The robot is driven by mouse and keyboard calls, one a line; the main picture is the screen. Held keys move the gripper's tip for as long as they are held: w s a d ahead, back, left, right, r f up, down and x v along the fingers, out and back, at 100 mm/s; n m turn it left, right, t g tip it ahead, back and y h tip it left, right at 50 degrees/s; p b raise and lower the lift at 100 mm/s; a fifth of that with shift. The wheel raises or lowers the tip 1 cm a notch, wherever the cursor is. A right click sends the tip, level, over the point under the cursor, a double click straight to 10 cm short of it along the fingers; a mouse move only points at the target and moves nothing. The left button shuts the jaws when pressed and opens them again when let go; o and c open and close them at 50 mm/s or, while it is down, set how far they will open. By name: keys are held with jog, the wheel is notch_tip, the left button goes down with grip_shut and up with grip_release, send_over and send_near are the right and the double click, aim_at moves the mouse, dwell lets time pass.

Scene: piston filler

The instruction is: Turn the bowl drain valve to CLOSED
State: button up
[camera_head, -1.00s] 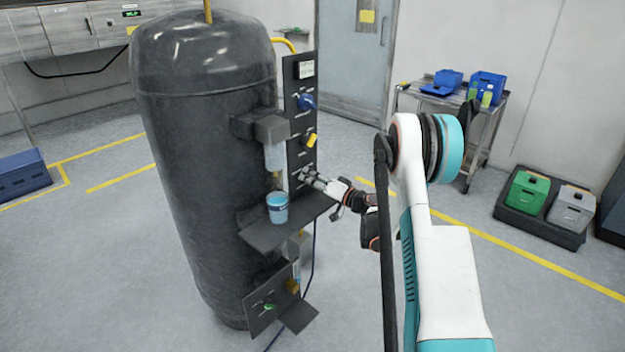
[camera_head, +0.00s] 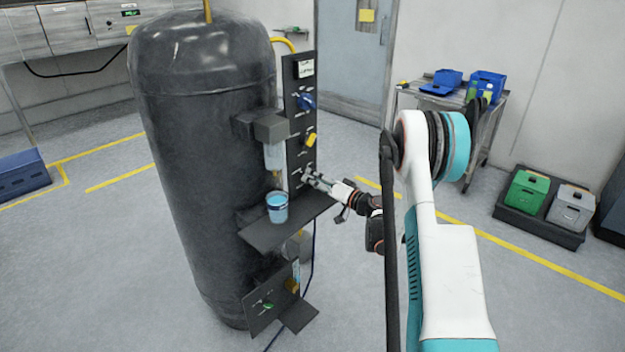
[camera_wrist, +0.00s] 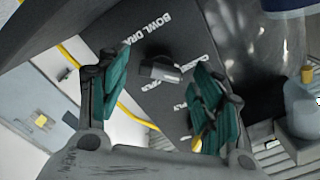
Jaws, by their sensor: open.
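The bowl drain valve is a small grey knob (camera_wrist: 160,69) on the dark panel (camera_wrist: 150,105), beside white "BOWL DRAIN" lettering. A partly covered label near it seems to read "CLOSED". My gripper (camera_head: 312,178) is at the low part of the upright panel in the head view, just above the shelf. In the wrist view its two teal-padded fingers are apart, one on each side of the knob. The fingers look clear of the knob, though contact is hard to judge. The head view shows the knob too small and covered to read its position.
A clear bowl (camera_head: 273,156) hangs left of the panel, above a blue bucket (camera_head: 277,207) on the dark shelf (camera_head: 262,238). Blue (camera_head: 305,102) and yellow (camera_head: 311,139) knobs sit higher on the panel. The large black tank (camera_head: 200,150) stands behind.

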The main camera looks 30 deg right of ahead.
jog(key=v, duration=1)
